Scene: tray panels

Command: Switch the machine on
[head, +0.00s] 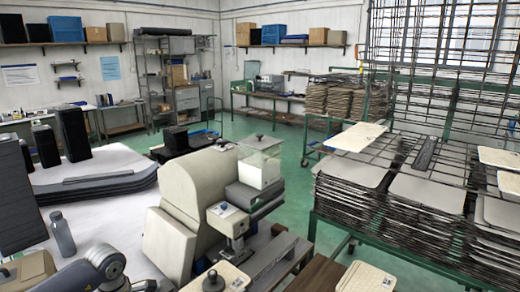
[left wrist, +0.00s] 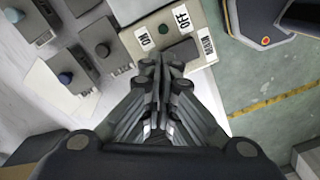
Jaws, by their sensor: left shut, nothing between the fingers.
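In the left wrist view, a beige switch panel (left wrist: 173,38) carries a small dark round button (left wrist: 163,29) between an ON label (left wrist: 145,42) and an OFF label (left wrist: 183,17). A third label sits to the right, its text hard to read. My left gripper (left wrist: 160,62) is shut and empty, its fingertips over the panel's lower edge and hiding part of it. I cannot tell whether they touch it. In the head view a beige machine (head: 185,200) stands at the centre; my left arm shows at lower left, its fingers not clear. My right gripper is not in view.
Grey blocks with knobs (left wrist: 65,78) lie left of the fingers in the wrist view. A grey bottle (head: 62,235) and black slabs (head: 95,188) are on the white table at left. A rack of stacked trays (head: 385,210) stands at right, with green floor between.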

